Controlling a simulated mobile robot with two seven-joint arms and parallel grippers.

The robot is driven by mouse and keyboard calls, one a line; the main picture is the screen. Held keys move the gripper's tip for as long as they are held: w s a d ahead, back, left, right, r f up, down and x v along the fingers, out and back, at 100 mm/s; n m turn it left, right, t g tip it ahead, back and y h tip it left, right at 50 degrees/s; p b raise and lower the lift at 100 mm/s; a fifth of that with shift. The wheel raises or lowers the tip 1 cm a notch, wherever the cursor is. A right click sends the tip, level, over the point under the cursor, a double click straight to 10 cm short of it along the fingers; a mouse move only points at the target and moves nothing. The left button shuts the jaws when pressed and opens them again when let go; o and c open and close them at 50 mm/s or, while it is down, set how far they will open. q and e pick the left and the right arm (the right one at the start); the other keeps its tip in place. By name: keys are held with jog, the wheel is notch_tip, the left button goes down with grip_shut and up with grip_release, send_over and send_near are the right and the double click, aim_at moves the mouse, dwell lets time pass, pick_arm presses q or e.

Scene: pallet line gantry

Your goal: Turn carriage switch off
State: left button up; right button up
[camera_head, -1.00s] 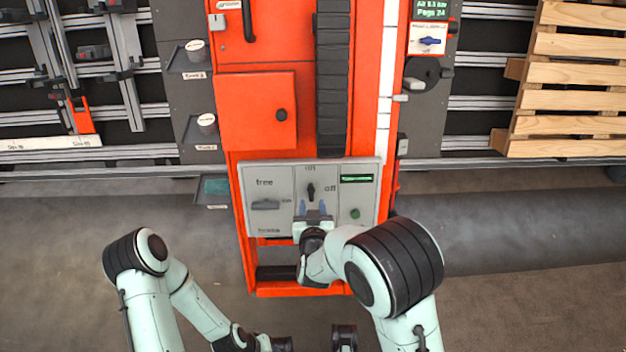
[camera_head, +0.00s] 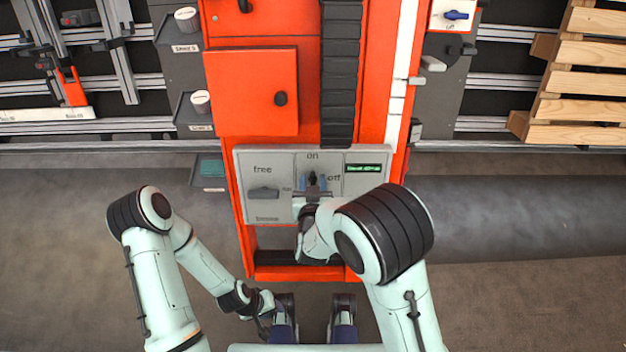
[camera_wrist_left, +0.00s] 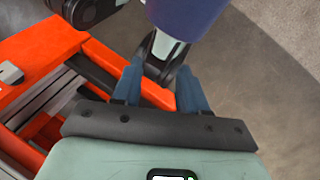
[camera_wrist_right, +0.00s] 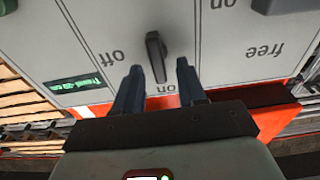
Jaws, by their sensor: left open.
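The carriage switch (camera_head: 312,181) is a black lever knob on the grey panel (camera_head: 275,212) of the orange carriage. Its lever lies upright, in line with the "on" label above; "off" is to its right. The knob shows closely in the right wrist view (camera_wrist_right: 154,55). My right gripper (camera_wrist_right: 158,66) is open, its blue fingers spread on either side of the knob. Contact cannot be told. My left gripper (camera_wrist_left: 160,80) is open and empty, low beside the carriage's orange foot; in the head view its fingers are hard to make out.
Left on the panel is another lever (camera_head: 263,192) marked "free"; right is a green display (camera_head: 363,168). A blue switch (camera_head: 456,15) sits higher at the right. A wooden pallet (camera_head: 590,82) stands far right. The floor on both sides is clear.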

grip_shut()
jog(key=shift+n, duration=0.4)
jog(key=shift+a+r+n+p, duration=0.1)
jog(key=shift+a+n+p, duration=0.05)
jog(key=shift+n+p, duration=0.8)
jog(key=n+p, duration=0.1)
jog(key=n, duration=0.2)
jog(key=shift+a+y, duration=0.15)
jog(key=shift+y, duration=0.25)
jog(key=n+p, duration=0.1)
jog(key=n, duration=0.1)
jog(key=n+p, duration=0.1)
jog(key=n, duration=0.3)
jog(key=shift+a+f+n+g+p, duration=0.2)
jog(key=shift+a+n+g+p, duration=0.1)
jog(key=shift+n+p, duration=0.1)
jog(key=shift+s+f+n+g+p, duration=0.15)
jog(key=shift+n+p, duration=0.35)
jog(key=shift+n, duration=1.05)
jog(key=shift+s+f+n+g+p, duration=0.15)
jog(key=shift+n+p, duration=0.3)
jog(key=shift+n, duration=1.05)
jog(key=shift+w, duration=0.1)
